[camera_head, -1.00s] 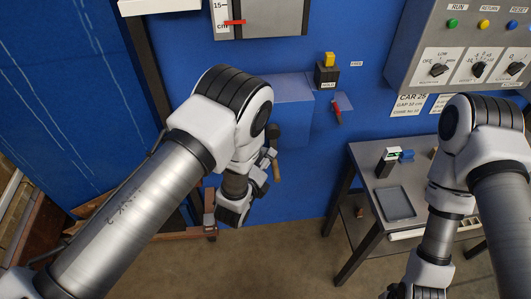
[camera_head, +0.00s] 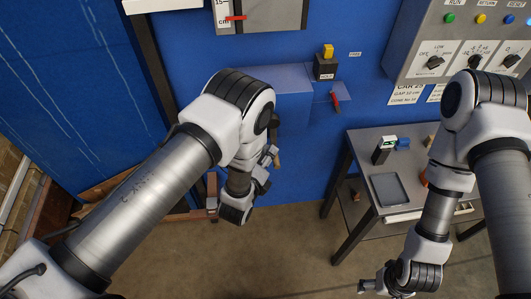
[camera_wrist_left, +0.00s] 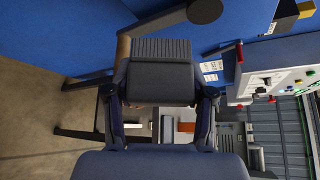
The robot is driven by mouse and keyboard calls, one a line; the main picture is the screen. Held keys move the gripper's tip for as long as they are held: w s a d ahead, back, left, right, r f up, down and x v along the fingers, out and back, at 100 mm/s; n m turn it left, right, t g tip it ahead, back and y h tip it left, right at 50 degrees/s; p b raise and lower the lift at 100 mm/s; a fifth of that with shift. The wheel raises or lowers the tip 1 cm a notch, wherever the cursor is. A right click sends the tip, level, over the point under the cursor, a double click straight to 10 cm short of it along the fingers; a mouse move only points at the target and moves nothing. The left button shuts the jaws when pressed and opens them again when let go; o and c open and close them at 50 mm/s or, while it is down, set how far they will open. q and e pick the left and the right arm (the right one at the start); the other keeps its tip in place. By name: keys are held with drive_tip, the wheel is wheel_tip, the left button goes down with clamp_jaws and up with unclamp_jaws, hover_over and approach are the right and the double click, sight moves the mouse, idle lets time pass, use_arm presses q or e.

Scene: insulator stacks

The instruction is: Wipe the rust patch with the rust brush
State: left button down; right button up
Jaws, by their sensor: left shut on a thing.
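My left gripper (camera_head: 266,168) is in front of the blue wall, below a blue box. It is shut on a tool that I take for the rust brush. Its wooden handle (camera_head: 278,158) and dark upper part (camera_head: 274,126) show just beyond the gripper, partly hidden by it. In the left wrist view, the left gripper (camera_wrist_left: 160,85) has its fingers close together, with the wooden handle (camera_wrist_left: 122,55) beside them and a dark round end above. My right gripper (camera_head: 370,286) is low, over the floor; its opening is unclear. I cannot make out the rust patch.
A dark table (camera_head: 356,150) with a grey tray (camera_head: 394,190) and small items stands at right. A control panel (camera_head: 450,45) hangs above. The blue box (camera_head: 292,92) and a red lever (camera_head: 335,98) are on the wall. The floor (camera_head: 290,260) between is clear.

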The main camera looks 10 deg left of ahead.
use_arm(q)
drive_tip(key=shift+s+f, duration=0.1)
drive_tip(key=shift+s, duration=0.15)
drive_tip(key=s+a+f+b, duration=0.35)
drive_tip(key=a+b, duration=0.35)
drive_tip(key=b, duration=0.8)
drive_tip(key=w+a+r+b, duration=0.2)
drive_tip(key=w, duration=0.6)
drive_tip(key=shift+w+a, duration=0.2)
drive_tip(key=shift+w, duration=0.05)
drive_tip(key=shift+w+a+b, duration=0.25)
drive_tip(key=shift+w+b, duration=0.15)
drive_tip(key=shift+w, duration=0.5)
drive_tip(key=shift+d, duration=0.15)
